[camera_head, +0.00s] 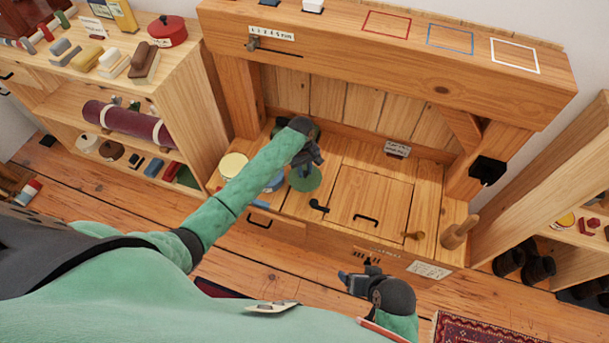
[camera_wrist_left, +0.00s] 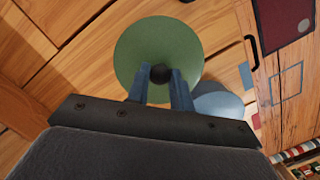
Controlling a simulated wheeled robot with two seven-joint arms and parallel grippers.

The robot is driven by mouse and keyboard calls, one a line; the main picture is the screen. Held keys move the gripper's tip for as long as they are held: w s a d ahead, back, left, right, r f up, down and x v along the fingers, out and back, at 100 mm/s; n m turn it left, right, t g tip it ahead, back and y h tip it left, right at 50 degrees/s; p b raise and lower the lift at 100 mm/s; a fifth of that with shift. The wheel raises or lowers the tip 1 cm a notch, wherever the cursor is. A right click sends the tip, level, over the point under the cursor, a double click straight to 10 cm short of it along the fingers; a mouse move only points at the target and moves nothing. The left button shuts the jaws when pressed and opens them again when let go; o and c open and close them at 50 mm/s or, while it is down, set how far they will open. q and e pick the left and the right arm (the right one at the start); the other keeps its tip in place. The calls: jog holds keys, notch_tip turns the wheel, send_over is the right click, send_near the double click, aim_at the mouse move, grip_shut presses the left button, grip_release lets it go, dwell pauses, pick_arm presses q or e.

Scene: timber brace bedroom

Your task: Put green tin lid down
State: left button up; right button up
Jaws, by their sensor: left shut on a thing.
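The green tin lid (camera_head: 304,178) is a flat round disc over the wooden bench surface. In the left wrist view the lid (camera_wrist_left: 158,52) has a dark knob at its middle. My left gripper (camera_head: 305,165) is above the lid, and in the left wrist view its two blue fingers (camera_wrist_left: 160,85) are shut on the knob. I cannot tell whether the lid touches the wood. A blue round thing (camera_wrist_left: 218,105) lies beside and partly under it. My right gripper (camera_head: 360,280) is empty in front of the bench, and its finger gap is unclear.
A pale yellow round tin (camera_head: 233,165) stands left of the lid. A hatch with a dark handle (camera_head: 366,219) lies to the right. A wooden peg (camera_head: 459,233) stands at the right end. A beam with outlined squares (camera_head: 387,24) spans above the bench.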

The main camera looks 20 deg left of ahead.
pick_arm(q)
jog(key=shift+w+a+f, duration=0.15)
jog(key=shift+w+f, duration=0.05)
jog(key=shift+f, duration=0.1)
notch_tip(320, 180, down, 4)
jog(key=shift+r, duration=0.15)
pick_arm(e)
jog(key=shift+s+r, duration=0.1)
jog(key=shift+r, duration=0.1)
pick_arm(q)
jog(key=o, duration=0.9)
jog(key=shift+c, duration=0.2)
jog(key=shift+o, duration=0.4)
pick_arm(e)
jog(key=shift+r, duration=0.2)
